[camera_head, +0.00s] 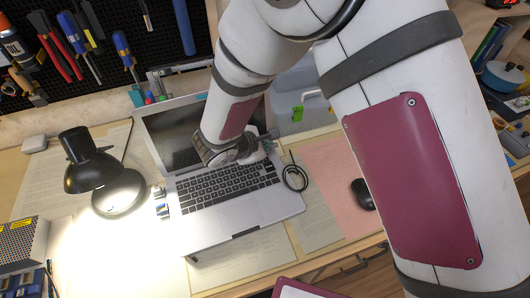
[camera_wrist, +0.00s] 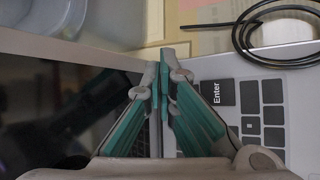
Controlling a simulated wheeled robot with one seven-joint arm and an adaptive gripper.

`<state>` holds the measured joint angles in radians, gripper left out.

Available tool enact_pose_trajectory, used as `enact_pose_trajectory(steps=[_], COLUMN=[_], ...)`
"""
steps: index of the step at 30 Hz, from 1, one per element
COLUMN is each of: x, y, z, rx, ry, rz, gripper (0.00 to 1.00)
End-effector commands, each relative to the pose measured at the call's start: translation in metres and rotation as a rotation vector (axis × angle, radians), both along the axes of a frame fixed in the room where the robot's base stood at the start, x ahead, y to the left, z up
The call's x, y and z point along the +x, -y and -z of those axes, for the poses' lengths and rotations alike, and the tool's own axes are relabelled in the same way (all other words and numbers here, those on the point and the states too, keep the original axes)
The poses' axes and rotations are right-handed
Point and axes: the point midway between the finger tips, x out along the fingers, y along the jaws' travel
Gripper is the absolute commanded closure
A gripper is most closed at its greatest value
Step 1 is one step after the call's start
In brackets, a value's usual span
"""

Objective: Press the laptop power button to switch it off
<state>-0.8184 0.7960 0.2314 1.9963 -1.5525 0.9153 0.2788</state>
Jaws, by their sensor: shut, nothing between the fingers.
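The laptop (camera_head: 205,229) stands open on the desk, its keyboard facing up and its dark screen tilted back. In the wrist view the laptop's deck (camera_wrist: 215,66) shows on the right, with the Enter key, and the dark screen (camera_wrist: 50,100) on the left. My gripper (camera_head: 268,143) is over the back right corner of the keyboard, near the hinge. In the wrist view my gripper (camera_wrist: 164,55) has its teal fingertips together and empty, over the deck's edge beside the keys. I cannot make out the power button, and cannot tell whether the fingertips touch the deck.
A black cable (camera_head: 295,178) lies coiled just right of the laptop. A black mouse (camera_head: 362,194) rests on a pink sheet farther right. A lit desk lamp (camera_head: 90,168) stands on the left. Tools hang on the pegboard (camera_head: 115,15) behind.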

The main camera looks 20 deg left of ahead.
Motion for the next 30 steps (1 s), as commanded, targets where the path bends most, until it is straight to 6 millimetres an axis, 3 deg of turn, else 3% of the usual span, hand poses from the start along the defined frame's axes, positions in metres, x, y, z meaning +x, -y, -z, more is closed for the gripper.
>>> enact_pose_trajectory(steps=[18, 30], x=[0.000, 0.000], y=[0.000, 0.000], z=[-0.055, -0.057], rx=[0.002, 0.001], ry=[0.001, 0.001], rz=[0.001, 0.000], gripper=[1.00, 1.00])
